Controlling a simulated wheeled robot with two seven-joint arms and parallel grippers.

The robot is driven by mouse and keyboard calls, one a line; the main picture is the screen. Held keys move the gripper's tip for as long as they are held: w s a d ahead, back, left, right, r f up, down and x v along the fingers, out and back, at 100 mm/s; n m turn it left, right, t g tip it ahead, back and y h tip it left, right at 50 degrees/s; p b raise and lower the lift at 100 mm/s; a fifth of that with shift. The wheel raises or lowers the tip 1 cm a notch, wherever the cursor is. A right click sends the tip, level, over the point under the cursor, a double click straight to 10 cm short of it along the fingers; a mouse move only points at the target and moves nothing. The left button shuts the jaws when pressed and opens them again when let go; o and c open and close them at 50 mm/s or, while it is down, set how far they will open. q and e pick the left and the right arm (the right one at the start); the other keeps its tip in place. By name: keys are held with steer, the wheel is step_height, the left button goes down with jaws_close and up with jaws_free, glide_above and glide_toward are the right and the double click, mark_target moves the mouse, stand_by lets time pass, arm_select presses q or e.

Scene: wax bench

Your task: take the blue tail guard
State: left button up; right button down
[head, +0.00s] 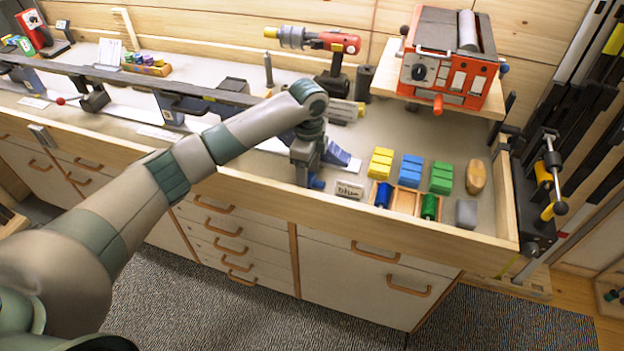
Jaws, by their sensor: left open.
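My left gripper (304,175) points down over the front part of the bench top, left of the small wooden tray (404,200). It looks empty. A small blue piece (317,182) shows right beside its fingertips; I cannot tell whether they touch. A blue roll-shaped piece (382,195) stands in the left compartment of the wooden tray, apart from the gripper. I cannot tell for certain which blue piece is the tail guard. My right gripper is not in view.
Yellow (381,163), blue (411,168) and green blocks (441,178) lie behind the tray. A green roll (430,207) is in its right compartment. A small labelled block (349,190) lies between gripper and tray. A raised wooden edge (508,205) closes the bench's right end.

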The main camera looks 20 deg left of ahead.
mark_target(313, 180)
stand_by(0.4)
arm_select(q)
steer(key=c, duration=1.1)
steer(key=shift+r+b, duration=0.35)
steer(key=shift+r, duration=0.15)
steer(key=r+b, duration=0.1)
steer(key=d+r, duration=0.1)
steer(key=r, duration=0.1)
steer(key=shift+r+b, duration=0.15)
steer(key=shift+b, duration=0.2)
steer(key=d+r+b, duration=0.1)
steer(key=d+r, duration=0.1)
steer(key=d, duration=0.1)
steer(key=s+d+r, duration=0.1)
steer(key=d+r, duration=0.1)
steer(key=d, duration=0.1)
steer(key=d+r+b, duration=0.1)
steer(key=d+r, duration=0.1)
steer(key=d, duration=0.1)
steer(key=shift+s+d+b, duration=0.25)
steer(key=shift+d+b, duration=0.05)
steer(key=shift+b, duration=0.05)
steer(key=shift+s+d+r, duration=0.15)
steer(key=shift+d+r, duration=0.2)
steer(key=shift+d, duration=0.15)
